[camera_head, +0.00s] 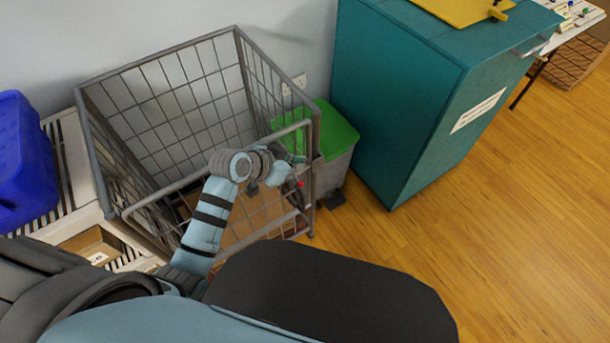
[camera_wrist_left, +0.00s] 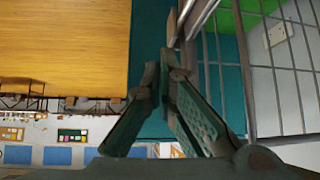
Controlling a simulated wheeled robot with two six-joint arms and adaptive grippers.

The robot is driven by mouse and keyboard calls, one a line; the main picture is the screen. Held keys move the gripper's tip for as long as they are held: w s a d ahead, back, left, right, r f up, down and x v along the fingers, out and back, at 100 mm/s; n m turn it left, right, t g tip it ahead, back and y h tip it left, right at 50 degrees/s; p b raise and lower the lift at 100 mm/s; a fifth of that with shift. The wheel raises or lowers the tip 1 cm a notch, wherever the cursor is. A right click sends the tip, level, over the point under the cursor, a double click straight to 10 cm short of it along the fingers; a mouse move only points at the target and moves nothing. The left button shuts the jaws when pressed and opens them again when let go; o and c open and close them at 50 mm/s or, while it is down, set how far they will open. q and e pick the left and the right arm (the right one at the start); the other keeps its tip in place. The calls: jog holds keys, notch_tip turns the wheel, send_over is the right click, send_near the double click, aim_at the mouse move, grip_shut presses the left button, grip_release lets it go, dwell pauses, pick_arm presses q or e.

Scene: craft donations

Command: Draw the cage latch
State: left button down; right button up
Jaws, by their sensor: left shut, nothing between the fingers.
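The grey wire cage (camera_head: 78,112) stands against the wall, with its mesh front gate (camera_head: 262,222) facing me. A small red part (camera_head: 300,184) shows near the gate's right edge; I cannot tell if it is the latch. My left gripper (camera_head: 292,162) is at the upper right of the gate, beside the right post, partly hidden by my own wrist. In the left wrist view my left gripper (camera_wrist_left: 165,62) is shut with nothing between its fingers. Its tips are close to a grey cage bar (camera_wrist_left: 196,22); I cannot tell if they touch. My right gripper is not in view.
A grey bin with a green lid (camera_head: 336,130) stands right of the cage, then a tall teal cabinet (camera_head: 400,90). A blue crate (camera_head: 24,160) is at the far left. A cardboard box (camera_head: 92,243) lies near it. Wooden floor (camera_head: 480,240) at the right is clear.

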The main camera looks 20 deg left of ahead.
pick_arm(q)
jog(key=b+x, duration=0.4)
jog(key=x, duration=0.6)
jog(key=shift+f, duration=0.25)
jog(key=s, duration=0.1)
jog(key=s+a, duration=0.2)
jog(key=shift+s+f, duration=0.2)
jog(key=shift+f, duration=0.2)
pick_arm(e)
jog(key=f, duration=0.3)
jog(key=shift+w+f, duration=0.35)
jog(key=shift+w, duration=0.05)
